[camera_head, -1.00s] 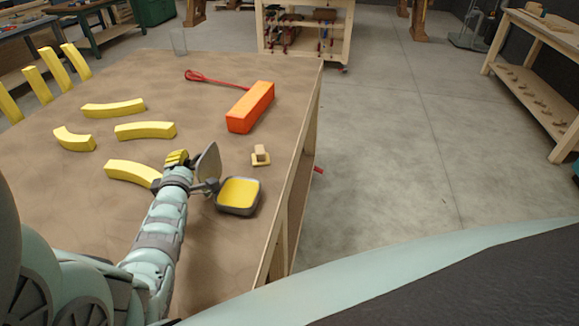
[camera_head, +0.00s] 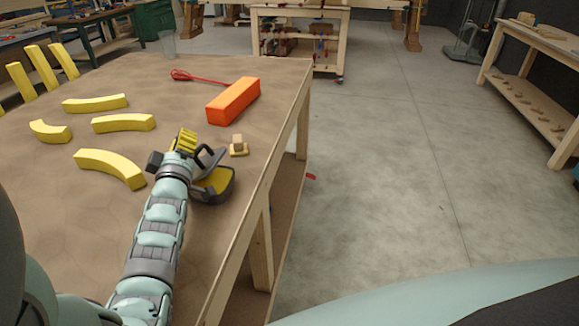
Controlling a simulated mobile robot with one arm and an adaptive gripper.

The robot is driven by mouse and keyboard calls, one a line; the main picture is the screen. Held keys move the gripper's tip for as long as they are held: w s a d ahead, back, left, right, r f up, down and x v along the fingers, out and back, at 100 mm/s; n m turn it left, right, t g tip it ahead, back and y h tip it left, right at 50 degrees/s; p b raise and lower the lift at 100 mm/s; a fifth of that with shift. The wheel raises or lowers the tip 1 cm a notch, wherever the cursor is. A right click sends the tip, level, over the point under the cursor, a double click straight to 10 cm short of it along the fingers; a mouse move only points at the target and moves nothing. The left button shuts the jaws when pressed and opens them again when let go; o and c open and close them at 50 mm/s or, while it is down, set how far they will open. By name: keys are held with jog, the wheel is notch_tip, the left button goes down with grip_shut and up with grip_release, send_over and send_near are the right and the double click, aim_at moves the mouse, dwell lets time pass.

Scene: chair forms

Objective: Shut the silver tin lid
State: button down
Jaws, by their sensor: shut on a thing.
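The tin (camera_head: 218,196) stands on the table near its right edge. It is dark grey with a yellow inside, part of which shows. Its grey lid (camera_head: 213,175) is hinged on and tilted over the tin, partly open. My gripper (camera_head: 188,150) is at the lid's left side, above the tabletop. A dark finger of it reaches right, close over the lid. My gripper is shut on the lid, though my arm and the fingers hide much of the contact. The tin's left side is hidden behind them.
On the brown table (camera_head: 80,220) lie several curved yellow pieces (camera_head: 108,168), an orange block (camera_head: 233,101), a red tool (camera_head: 190,77) and a small wooden piece on a yellow base (camera_head: 238,147). A clear glass (camera_head: 167,42) stands at the back. The front left tabletop is clear.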

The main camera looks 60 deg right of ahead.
aim_at(207, 164)
jog(key=shift+s+d+f+m+g+h+b, duration=0.35)
jog(key=shift+s+m+b, duration=0.35)
jog(key=shift+m, duration=0.35)
jog(key=shift+s+d+f+m+g+h+b, duration=0.2)
jog(key=shift+s+f+m+h+b, duration=0.2)
jog(key=shift+s+m+b, duration=0.45)
jog(key=shift+s+d+f+m+g+h+b, duration=0.3)
jog(key=shift+s+m+h+b, duration=0.2)
jog(key=shift+m, duration=0.7)
jog(key=shift+r, duration=0.1)
jog(key=shift+r, duration=0.3)
jog(key=r, duration=0.1)
jog(key=r+p, duration=0.2)
jog(key=shift+w+a, duration=0.3)
jog(key=shift+a, duration=0.1)
jog(key=b+v, duration=0.1)
jog(key=v, duration=0.8)
jog(key=shift+w+a+f+b, duration=0.2)
jog(key=shift+a+f+b, duration=0.1)
jog(key=shift+b, duration=0.1)
jog(key=shift+r, duration=0.15)
